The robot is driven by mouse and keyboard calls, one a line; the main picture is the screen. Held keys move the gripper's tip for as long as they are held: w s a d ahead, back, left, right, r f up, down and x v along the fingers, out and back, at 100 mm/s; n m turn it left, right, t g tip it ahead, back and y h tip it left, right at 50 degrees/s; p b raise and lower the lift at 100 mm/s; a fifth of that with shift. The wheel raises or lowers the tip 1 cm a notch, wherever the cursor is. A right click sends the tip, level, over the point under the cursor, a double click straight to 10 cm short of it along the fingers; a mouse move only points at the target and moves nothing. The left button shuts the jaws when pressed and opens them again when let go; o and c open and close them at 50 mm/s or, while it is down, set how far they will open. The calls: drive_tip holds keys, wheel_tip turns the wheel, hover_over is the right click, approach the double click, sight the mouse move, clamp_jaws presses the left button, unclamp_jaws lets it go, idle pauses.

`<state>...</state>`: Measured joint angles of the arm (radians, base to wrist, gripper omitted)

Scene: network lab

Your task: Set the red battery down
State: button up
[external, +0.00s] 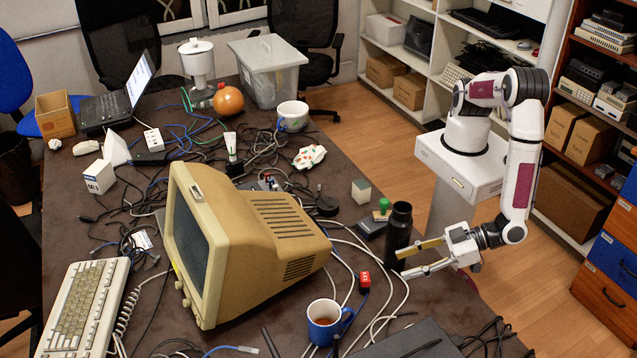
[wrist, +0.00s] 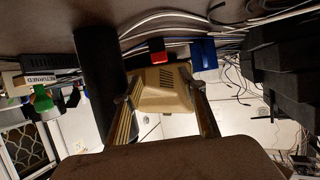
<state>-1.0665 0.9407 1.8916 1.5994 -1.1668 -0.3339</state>
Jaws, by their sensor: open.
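The red battery (external: 364,281), a small red block with pale marks, rests on the dark table among cables, right of the beige monitor. It also shows in the wrist view (wrist: 158,50), beyond my fingertips. My gripper (external: 402,265) is open, with nothing seen between its fingers. It is just right of the battery in the external view, apart from it. In the wrist view, its two fingers (wrist: 160,97) stand wide apart, with the monitor behind them.
A tall black bottle (external: 398,232) stands close beside my fingers. The blue mug (external: 324,320) and the bulky monitor (external: 275,240) are left of the battery. White cables (external: 402,295) run around it. A dark flat device (external: 410,342) lies at the front edge.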

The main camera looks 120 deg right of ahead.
drive_tip(key=w+r+g+y, duration=0.1)
drive_tip(key=w+r+y, duration=0.6)
drive_tip(key=r, duration=0.6)
drive_tip(key=s+d+r+n+g+y, duration=0.1)
drive_tip(key=d+r+n, duration=0.15)
drive_tip(key=r, duration=0.35)
drive_tip(key=s+d+r+n+g+y, duration=0.1)
drive_tip(key=s+d+r+y, duration=0.1)
drive_tip(key=d+r, duration=0.35)
drive_tip(key=s+d+r+n+g+h, duration=0.1)
drive_tip(key=s+d+r+g+h, duration=0.1)
drive_tip(key=s+d, duration=2.2)
drive_tip(key=s+g+h, duration=0.1)
drive_tip(key=s+h, duration=0.1)
drive_tip(key=s, duration=0.1)
drive_tip(key=shift+s+d+g+h, duration=0.25)
drive_tip(key=shift+g+h, duration=0.15)
